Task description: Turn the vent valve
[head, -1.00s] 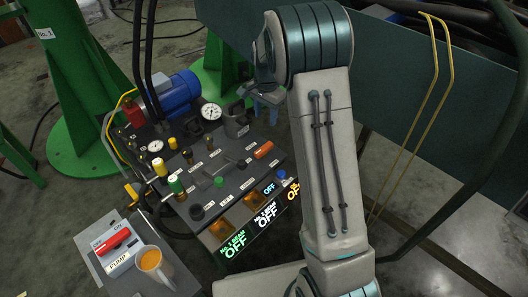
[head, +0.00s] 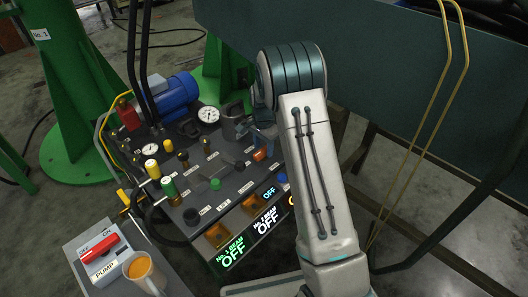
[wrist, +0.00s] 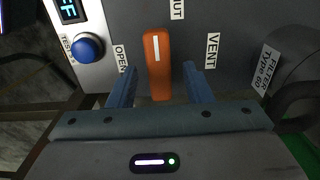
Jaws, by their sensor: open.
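The vent valve has an orange handle (wrist: 158,58) with a white line on it, on the dark panel between labels reading OPEN and VENT, with a partly cut-off label above. My gripper (wrist: 159,78) is open in the wrist view. Its two blue fingers stand one on each side of the handle, with visible gaps on both sides. In the head view the handle (head: 260,154) is a small orange patch below my gripper (head: 263,138), and much of the gripper is hidden by the arm.
A blue button (wrist: 87,47) and a lit display (wrist: 68,10) sit left of the handle. A dark filter (wrist: 298,75) is at the right. The console also holds a grey lever, gauges (head: 209,114) and knobs (head: 168,187). A mug (head: 143,268) stands beside the red pump switch (head: 99,248).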

